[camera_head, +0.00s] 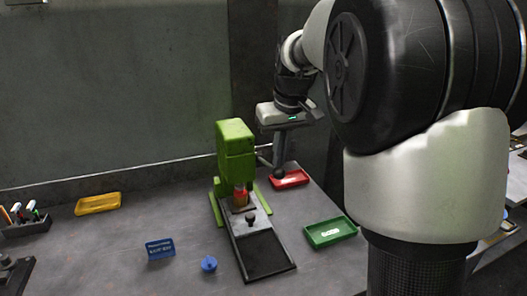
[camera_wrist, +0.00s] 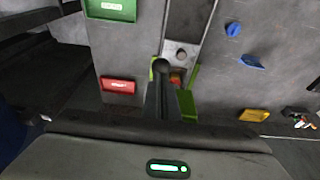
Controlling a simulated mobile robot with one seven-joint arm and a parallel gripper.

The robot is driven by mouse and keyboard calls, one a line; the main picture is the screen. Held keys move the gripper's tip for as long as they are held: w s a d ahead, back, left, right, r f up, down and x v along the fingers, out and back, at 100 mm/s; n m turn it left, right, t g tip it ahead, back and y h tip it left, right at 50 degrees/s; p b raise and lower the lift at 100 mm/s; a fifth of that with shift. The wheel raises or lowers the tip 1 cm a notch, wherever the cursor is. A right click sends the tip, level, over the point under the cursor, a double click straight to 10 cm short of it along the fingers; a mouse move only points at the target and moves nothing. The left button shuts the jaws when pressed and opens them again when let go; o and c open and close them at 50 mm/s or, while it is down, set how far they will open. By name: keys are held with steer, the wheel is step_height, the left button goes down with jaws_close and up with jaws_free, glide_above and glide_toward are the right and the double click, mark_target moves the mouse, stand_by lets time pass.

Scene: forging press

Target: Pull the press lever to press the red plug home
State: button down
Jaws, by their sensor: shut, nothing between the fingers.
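The green press (camera_head: 236,150) stands on the table. A lever comes out of its right side and ends in a dark ball knob (camera_head: 280,173). The red plug (camera_head: 240,190) sits under the press head in a brownish holder; a little of the red plug also shows in the wrist view (camera_wrist: 176,78). My gripper (camera_head: 279,162) points down, shut and empty, with its fingertips right at the lever knob. In the wrist view the dark ball (camera_wrist: 162,66) shows just at the fingertips; I cannot tell whether they touch. The fingers hide part of the lever and press.
A slide plate with a small black knob (camera_head: 250,217) runs forward from the press. The table's left middle is clear.

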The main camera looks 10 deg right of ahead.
steer(key=shift+f, duration=0.15)
steer(key=shift+w+r+p, duration=0.15)
steer(key=shift+r+p, duration=0.5)
steer(key=shift+p, duration=0.1)
steer(key=shift+w+r+p, duration=0.15)
steer(key=shift+r+p, duration=0.45)
steer(key=shift+p, duration=0.15)
steer(key=shift+w+r+p, duration=0.15)
steer(key=shift+r+p, duration=0.35)
steer(key=shift+w+a+r+p, duration=0.15)
steer(key=shift+w+r+p, duration=0.45)
steer(key=shift+r+p, duration=0.35)
